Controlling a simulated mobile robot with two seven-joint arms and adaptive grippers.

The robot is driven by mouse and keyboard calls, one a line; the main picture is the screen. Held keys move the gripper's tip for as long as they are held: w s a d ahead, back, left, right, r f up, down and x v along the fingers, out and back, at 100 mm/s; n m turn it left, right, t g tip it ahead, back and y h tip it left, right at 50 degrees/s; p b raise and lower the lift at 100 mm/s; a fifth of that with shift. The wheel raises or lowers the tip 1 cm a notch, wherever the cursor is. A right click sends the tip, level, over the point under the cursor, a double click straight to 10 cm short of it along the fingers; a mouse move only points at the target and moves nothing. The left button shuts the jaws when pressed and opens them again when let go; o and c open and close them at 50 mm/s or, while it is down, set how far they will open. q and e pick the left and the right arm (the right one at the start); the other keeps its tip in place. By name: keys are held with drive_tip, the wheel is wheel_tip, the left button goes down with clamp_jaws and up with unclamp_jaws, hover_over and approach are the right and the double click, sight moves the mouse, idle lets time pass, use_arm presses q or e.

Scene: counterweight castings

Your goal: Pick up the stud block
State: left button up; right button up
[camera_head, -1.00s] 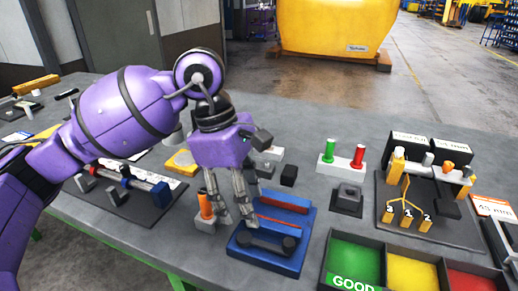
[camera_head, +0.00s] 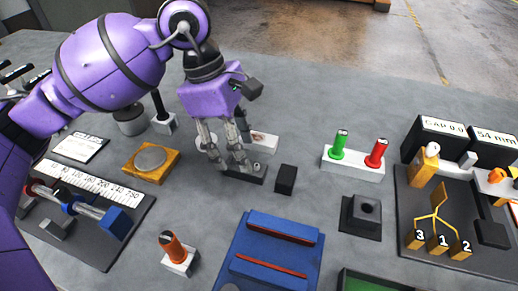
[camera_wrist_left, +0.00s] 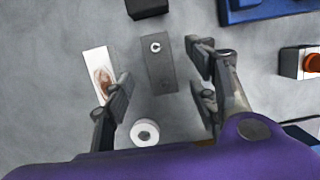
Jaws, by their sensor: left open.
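What I take for the stud block is a dark grey oblong block (camera_head: 246,175) with a light ring-shaped stud near one end. It lies flat on the grey table, and the left wrist view shows it from above (camera_wrist_left: 160,72). My left gripper (camera_head: 228,168) is open, pointing down over the block. In the left wrist view its fingertips (camera_wrist_left: 160,75) are on either side of the block, with a gap at each side. In the head view the fingers hide part of the block. My right gripper is not in view.
A white card-like block (camera_wrist_left: 99,75) lies close beside one finger, and a white ring (camera_wrist_left: 144,132) lies near the block's end. A black cube (camera_head: 286,179) stands to the right. A blue fixture (camera_head: 275,228) and an orange-topped post (camera_head: 173,247) are nearer me.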

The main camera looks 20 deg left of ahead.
use_arm(q)
drive_tip(key=x, duration=0.5)
drive_tip(key=shift+a, duration=0.2)
drive_tip(key=shift+w, duration=0.1)
clamp_jaws()
